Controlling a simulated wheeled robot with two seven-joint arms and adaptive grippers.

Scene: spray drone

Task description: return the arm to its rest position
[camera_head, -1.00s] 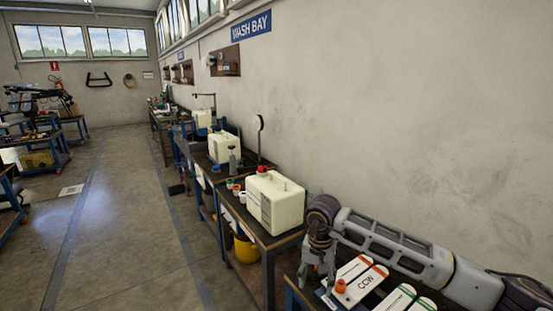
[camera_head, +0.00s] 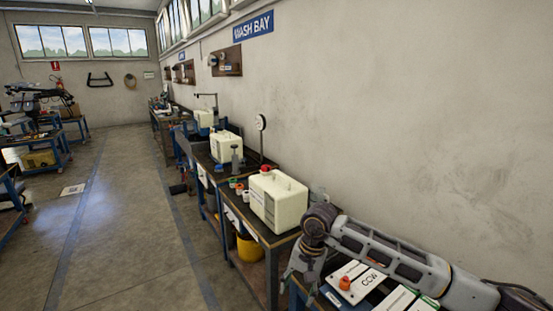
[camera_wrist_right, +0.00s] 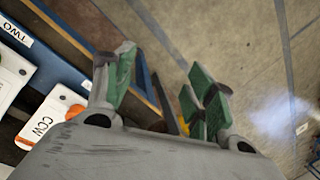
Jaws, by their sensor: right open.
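My right arm (camera_head: 385,252) reaches in from the lower right in the head view, bends at a dark joint and drops toward the lower left. My right gripper (camera_head: 296,280) hangs beside the end of the near bench. In the right wrist view the gripper's (camera_wrist_right: 160,90) green-padded fingers are spread apart with nothing between them. The floor and a blue bench edge show behind them. My left arm and gripper are not in view.
White cards, one marked CCW (camera_head: 371,278), lie on the near bench, with an orange-red knob (camera_head: 345,283). A cream box-shaped container (camera_head: 278,200) stands on the bench beyond, above a yellow bucket (camera_head: 248,248). The aisle floor (camera_head: 130,230) at left is clear.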

